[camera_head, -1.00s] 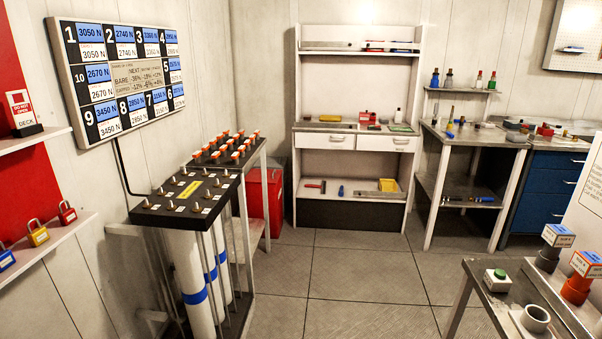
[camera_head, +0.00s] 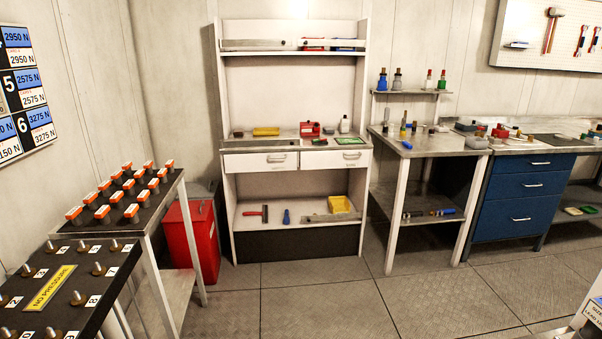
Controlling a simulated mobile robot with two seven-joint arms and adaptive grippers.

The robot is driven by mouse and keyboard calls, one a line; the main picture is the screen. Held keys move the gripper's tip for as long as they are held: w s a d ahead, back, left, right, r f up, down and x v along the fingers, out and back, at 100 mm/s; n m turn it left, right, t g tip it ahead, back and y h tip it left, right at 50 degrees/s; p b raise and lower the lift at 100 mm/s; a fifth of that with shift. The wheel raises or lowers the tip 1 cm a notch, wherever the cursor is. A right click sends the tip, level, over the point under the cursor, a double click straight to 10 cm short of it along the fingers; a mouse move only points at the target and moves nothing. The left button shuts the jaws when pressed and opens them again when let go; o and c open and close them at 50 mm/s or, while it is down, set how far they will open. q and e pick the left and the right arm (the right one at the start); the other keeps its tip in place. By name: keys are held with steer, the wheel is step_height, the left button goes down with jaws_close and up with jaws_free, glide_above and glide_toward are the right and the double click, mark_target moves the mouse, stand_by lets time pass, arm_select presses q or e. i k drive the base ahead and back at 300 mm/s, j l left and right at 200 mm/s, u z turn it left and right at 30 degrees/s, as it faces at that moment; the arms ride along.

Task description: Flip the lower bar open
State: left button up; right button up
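A white shelf unit (camera_head: 228,120) stands against the back wall. A grey bar (camera_head: 258,44) runs across the front of its upper shelf, with red and blue items behind it. At the lower shelf (camera_head: 250,222), a shorter grey strip (camera_head: 330,218) lies at the right, in front of a yellow tray (camera_head: 340,204); I cannot tell whether this strip is a hinged bar. Two white drawers (camera_head: 260,163) sit between the shelves, and both look shut. Neither of my grippers is in view.
A red bin (camera_head: 192,240) stands left of the unit, beside a rack of orange-capped parts (camera_head: 120,195) and a black-topped stand (camera_head: 70,290). A workbench (camera_head: 425,145) and blue drawers (camera_head: 520,205) are at the right. The floor (camera_head: 310,300) before the unit is clear.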

mark_target(309, 218)
steer(key=i+z, duration=0.2)
steer(key=i, duration=0.65)
steer(key=i+j+z, duration=0.2)
steer(key=i, duration=0.65)
steer(key=i+j, duration=0.2)
steer(key=i, duration=0.25)
steer(key=i+j, duration=0.2)
steer(key=i, duration=0.3)
steer(key=i+j, duration=0.15)
steer(key=i, duration=0.3)
steer(key=i+j+z, duration=0.1)
steer(key=i, duration=0.35)
steer(key=j, duration=0.1)
